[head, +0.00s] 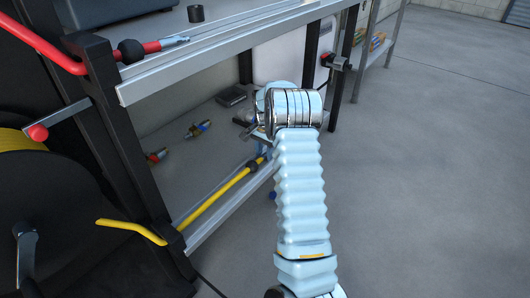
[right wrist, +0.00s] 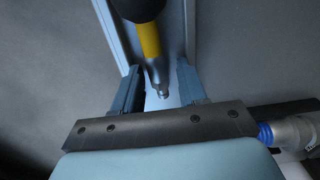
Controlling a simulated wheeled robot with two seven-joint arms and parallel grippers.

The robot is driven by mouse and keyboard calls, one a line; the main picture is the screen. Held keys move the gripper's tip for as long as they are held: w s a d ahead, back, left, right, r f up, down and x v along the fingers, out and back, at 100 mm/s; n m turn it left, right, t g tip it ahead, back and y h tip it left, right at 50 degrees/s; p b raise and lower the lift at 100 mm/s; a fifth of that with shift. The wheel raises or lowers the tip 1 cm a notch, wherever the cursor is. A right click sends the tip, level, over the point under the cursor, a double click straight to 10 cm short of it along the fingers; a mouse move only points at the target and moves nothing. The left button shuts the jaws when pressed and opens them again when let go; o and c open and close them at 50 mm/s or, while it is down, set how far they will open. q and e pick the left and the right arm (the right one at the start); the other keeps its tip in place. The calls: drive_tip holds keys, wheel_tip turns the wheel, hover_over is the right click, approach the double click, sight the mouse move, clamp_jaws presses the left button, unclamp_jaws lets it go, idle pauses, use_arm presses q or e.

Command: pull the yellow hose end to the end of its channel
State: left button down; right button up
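The yellow hose (head: 213,202) runs along the lower grey channel (head: 231,207) in the head view, with a black collar (head: 254,165) near its end. In the right wrist view the yellow hose end (right wrist: 150,40) shows a black collar above, a yellow band and a metal tip (right wrist: 161,88). The channel rail (right wrist: 111,28) runs beside it. My right gripper (right wrist: 161,80) is open, one finger on each side of the metal tip, with gaps visible. In the head view my right wrist and arm hide the fingers and the far part of the channel. My left gripper is not in view.
A red hose (head: 68,62) lies along the upper channel (head: 215,58). A dark reel with yellow hose (head: 18,140) stands at the left. Small fittings (head: 198,128) lie on the lower shelf. A blue-ended fitting (right wrist: 285,134) is right of the gripper. The floor at the right is clear.

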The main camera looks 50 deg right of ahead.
sight(265, 154)
drive_tip(key=shift+s+r, duration=0.15)
use_arm(q)
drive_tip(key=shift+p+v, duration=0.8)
drive_tip(key=shift+p, duration=0.1)
use_arm(e)
wheel_tip(265, 154, up, 14)
drive_tip(key=shift+f, duration=0.25)
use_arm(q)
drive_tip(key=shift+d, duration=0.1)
